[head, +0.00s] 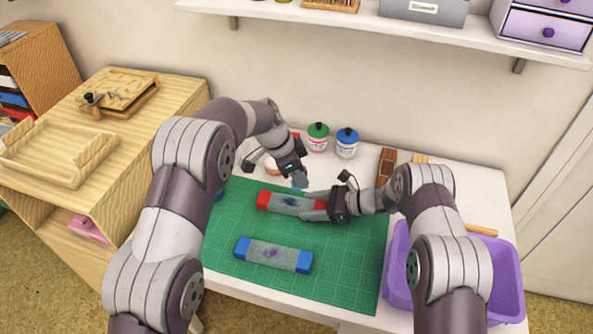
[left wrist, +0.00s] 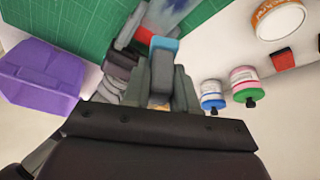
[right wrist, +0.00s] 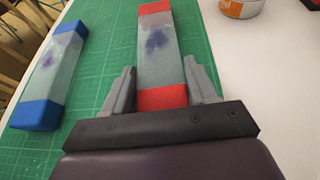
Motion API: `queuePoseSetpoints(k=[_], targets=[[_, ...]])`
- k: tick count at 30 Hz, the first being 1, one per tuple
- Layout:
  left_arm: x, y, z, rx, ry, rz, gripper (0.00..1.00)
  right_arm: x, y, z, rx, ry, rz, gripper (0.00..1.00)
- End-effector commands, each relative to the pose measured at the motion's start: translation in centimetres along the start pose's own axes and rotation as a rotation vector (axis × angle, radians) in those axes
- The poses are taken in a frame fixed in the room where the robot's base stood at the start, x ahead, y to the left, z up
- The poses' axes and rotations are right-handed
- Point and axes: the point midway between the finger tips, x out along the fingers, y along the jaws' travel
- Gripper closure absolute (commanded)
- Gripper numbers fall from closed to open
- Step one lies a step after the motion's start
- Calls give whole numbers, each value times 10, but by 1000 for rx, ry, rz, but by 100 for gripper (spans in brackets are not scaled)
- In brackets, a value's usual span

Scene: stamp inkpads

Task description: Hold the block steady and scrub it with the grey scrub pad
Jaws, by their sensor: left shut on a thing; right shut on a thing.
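A block with red ends and a clear, purple-stained middle (head: 289,203) lies on the green mat (head: 340,262). My right gripper (head: 316,205) is shut on its right red end; the right wrist view shows the fingers on either side of this block (right wrist: 157,45). My left gripper (head: 297,179) is shut on the grey scrub pad (left wrist: 161,75), which has a blue face at its tip. The pad is just behind the block in the head view, mostly hidden by the fingers. I cannot tell whether it touches the block.
A second stained block with blue ends (head: 273,255) lies nearer on the mat. Jars with green (head: 318,137) and blue (head: 347,143) lids stand at the back. A purple bin (head: 510,285) is at the right. The mat's front right is clear.

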Motion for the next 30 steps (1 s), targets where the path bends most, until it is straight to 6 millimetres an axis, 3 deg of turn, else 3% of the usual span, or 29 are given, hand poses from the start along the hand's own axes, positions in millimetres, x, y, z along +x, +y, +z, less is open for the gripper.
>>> queuePoseSetpoints(k=[22, 24, 30], targets=[[60, 0, 25, -3, -1, 0, 97, 0, 0, 0, 0, 0, 0, 85], [73, 0, 31, -4, -3, 1, 97, 0, 0, 0, 0, 0, 0, 85], [64, -9, 46, -5, -1, -2, 100, 0, 0, 0, -1, 0, 0, 85]])
